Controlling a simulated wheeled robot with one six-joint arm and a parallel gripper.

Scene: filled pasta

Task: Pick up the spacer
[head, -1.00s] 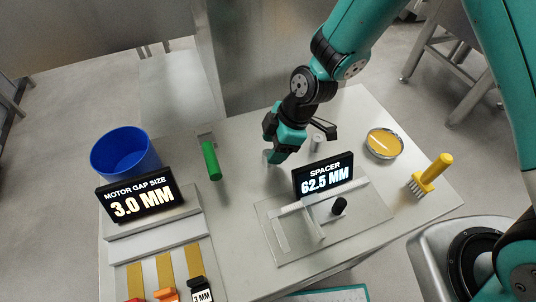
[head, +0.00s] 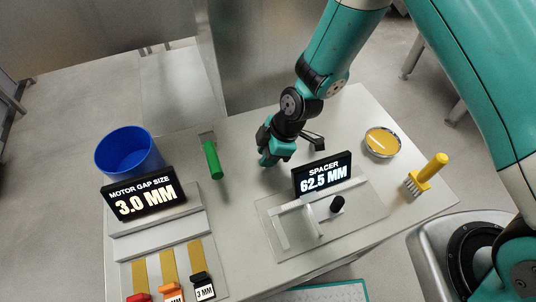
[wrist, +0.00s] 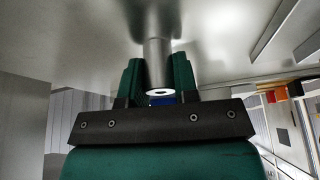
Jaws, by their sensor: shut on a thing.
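The spacer is a grey metal cylinder with a hole in its near end, and it shows in the wrist view (wrist: 157,58). My gripper (wrist: 158,80) is shut on it, with one green finger on each side. The spacer is upright, its far end at or close to the table surface; I cannot tell whether it touches. In the head view my gripper (head: 268,162) is low over the middle of the table, and the spacer is hidden there. A display reading "SPACER 62.5 MM" (head: 322,175) stands to the right of my gripper, on the measuring fixture (head: 350,226).
A green-handled tool (head: 212,160) lies left of my gripper. A blue bin (head: 128,152) and a "MOTOR GAP SIZE 3.0 MM" display (head: 145,200) are further left. A dark part (head: 313,141) lies behind the spacer display.

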